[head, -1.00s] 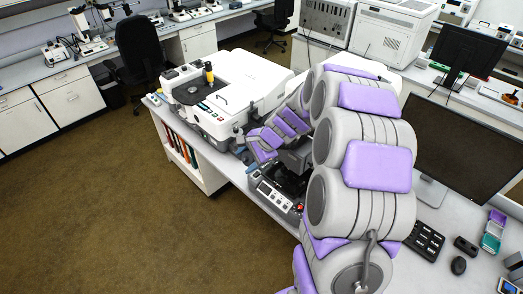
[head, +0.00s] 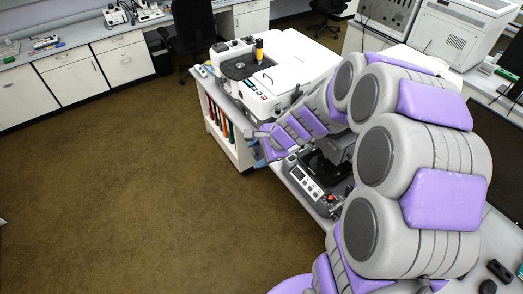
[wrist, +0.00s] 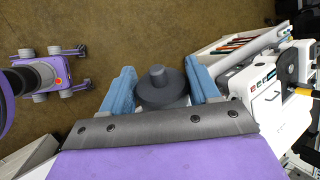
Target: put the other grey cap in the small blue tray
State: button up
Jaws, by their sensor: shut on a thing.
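In the wrist view a dark grey round cap (wrist: 161,92) with a raised knob sits between the two blue fingers of my gripper (wrist: 160,80). The gripper is shut on it, and the floor shows beyond. In the head view my gripper (head: 261,145) is held out past the front edge of the bench, beside the white instrument. The cap is too small to make out clearly there. I cannot clearly make out the small blue tray in either current view.
The white instrument (head: 270,75) with a yellow-topped part stands on the bench, above a shelf of binders (head: 218,118). A black device with a control panel (head: 304,181) lies close under my arm. Open brown floor (head: 120,190) fills the left.

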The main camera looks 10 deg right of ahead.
jog(key=shift+s+a+r+p, duration=0.25)
jog(key=shift+a+r+p, duration=0.05)
jog(key=shift+a, duration=0.4)
jog(key=shift+s+a+r+p, duration=0.2)
jog(key=shift+a+r+p, duration=0.1)
jog(key=shift+a, duration=0.35)
